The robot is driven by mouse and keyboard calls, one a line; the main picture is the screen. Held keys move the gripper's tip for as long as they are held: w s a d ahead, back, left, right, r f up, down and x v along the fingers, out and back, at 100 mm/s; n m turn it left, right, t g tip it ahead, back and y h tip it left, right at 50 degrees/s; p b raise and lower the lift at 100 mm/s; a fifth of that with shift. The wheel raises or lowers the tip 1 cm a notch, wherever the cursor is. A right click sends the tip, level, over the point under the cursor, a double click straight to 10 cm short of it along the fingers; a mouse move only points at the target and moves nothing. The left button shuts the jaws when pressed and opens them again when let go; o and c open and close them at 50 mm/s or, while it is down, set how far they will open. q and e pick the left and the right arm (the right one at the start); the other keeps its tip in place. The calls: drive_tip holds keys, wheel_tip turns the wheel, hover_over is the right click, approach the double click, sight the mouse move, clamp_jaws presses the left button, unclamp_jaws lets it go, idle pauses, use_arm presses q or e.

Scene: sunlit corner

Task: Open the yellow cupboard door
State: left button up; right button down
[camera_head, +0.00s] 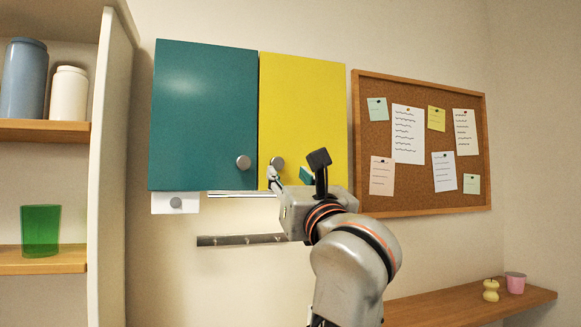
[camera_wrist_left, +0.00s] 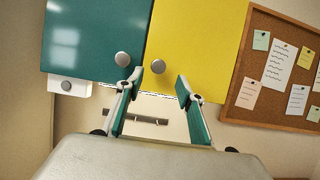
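The yellow cupboard door (camera_head: 305,105) is shut, beside a teal door on the wall cupboard. Its round grey knob (camera_head: 277,163) is near its lower left corner. The door (camera_wrist_left: 200,40) and knob (camera_wrist_left: 158,67) also show in the left wrist view. My left gripper (camera_head: 288,176) is just below and in front of the knob in the head view. In the left wrist view its fingers (camera_wrist_left: 160,85) are spread apart, empty, with the knob showing between and just beyond the tips. I cannot tell if anything touches. My right gripper is in neither view.
The shut teal door (camera_head: 203,115) has its own knob (camera_head: 243,162) close by. A white drawer (camera_head: 175,203) and a wall rail (camera_head: 240,240) are below. A corkboard (camera_head: 420,190) hangs at right. A shelf unit (camera_head: 112,160) stands at left, a wooden bench (camera_head: 450,307) lower right.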

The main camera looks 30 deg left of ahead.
sight(278, 163)
use_arm(q)
drive_tip(key=p+x, duration=0.1)
drive_tip(key=x, duration=0.5)
drive_tip(key=shift+w+a+r, duration=0.1)
drive_tip(key=shift+w+a, duration=0.05)
drive_tip(key=shift+a, duration=0.25)
clamp_jaws()
